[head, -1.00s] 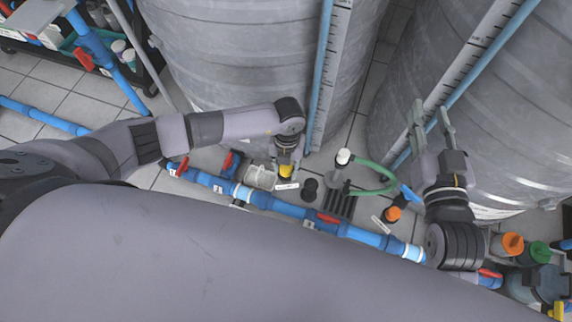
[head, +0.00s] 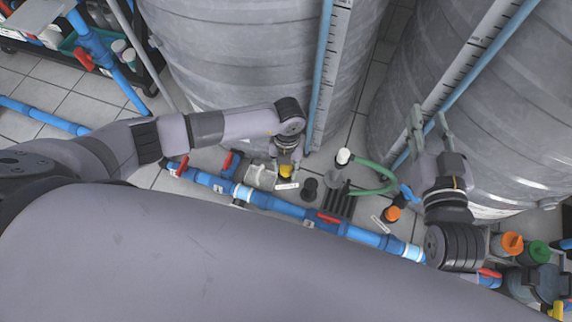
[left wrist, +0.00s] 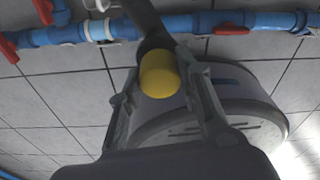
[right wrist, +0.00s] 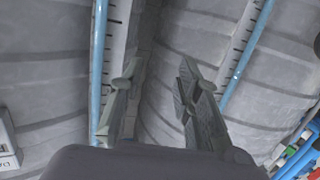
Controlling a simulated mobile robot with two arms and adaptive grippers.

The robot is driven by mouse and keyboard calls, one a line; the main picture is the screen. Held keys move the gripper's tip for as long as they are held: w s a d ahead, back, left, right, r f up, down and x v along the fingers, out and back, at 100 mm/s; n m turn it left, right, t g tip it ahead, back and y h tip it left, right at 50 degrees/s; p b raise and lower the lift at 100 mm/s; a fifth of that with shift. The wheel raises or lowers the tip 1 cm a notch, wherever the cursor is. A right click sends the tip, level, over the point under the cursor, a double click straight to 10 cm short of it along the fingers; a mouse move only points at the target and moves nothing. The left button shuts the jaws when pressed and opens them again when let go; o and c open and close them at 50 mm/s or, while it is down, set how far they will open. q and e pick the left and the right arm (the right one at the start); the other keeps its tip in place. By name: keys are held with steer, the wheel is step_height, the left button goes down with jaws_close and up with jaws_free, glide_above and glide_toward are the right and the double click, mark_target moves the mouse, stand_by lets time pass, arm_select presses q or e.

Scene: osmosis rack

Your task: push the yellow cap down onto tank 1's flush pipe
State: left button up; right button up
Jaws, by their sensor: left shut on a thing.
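The yellow cap (head: 287,172) is at the tips of my left gripper (head: 287,164), low in front of the left grey tank (head: 245,60). In the left wrist view the cap (left wrist: 159,75) sits between the two fingers of my left gripper (left wrist: 160,90), which is shut on it. A dark pipe (left wrist: 149,28) meets the cap's far end and lines up with it; whether the cap is fully seated cannot be seen. My right gripper (head: 430,122) is open and empty before the right tank (head: 500,110); its fingers are apart in the right wrist view (right wrist: 155,90).
A blue pipe (head: 285,207) with red valve handles runs along the floor near the cap. A white-topped fitting (head: 343,157) with a green hose (head: 375,190) and an orange cap (head: 392,213) stand to the right. A shelf (head: 130,65) is at the far left.

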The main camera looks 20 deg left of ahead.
arm_select(q)
steer(key=shift+f, duration=0.3)
arm_select(e)
steer(key=shift+w+a+r+t, duration=0.15)
steer(key=shift+r+t, duration=0.1)
steer(key=shift+r, duration=0.25)
steer(key=shift+w+a+r+t, duration=0.1)
steer(key=shift+r+t, duration=0.15)
steer(key=shift+r, duration=0.2)
steer(key=shift+r, duration=0.1)
arm_select(q)
steer(key=o, duration=0.9)
steer(key=shift+o, duration=0.2)
arm_select(e)
steer(key=shift+s+f, duration=0.1)
steer(key=shift+f, duration=0.15)
arm_select(q)
step_height(320, 180, up, 12)
steer(key=w, duration=0.1)
steer(key=shift+w+a, duration=0.15)
steer(key=shift+w, duration=0.05)
arm_select(e)
steer(key=shift+r, duration=0.2)
arm_select(q)
steer(key=shift+f, duration=0.1)
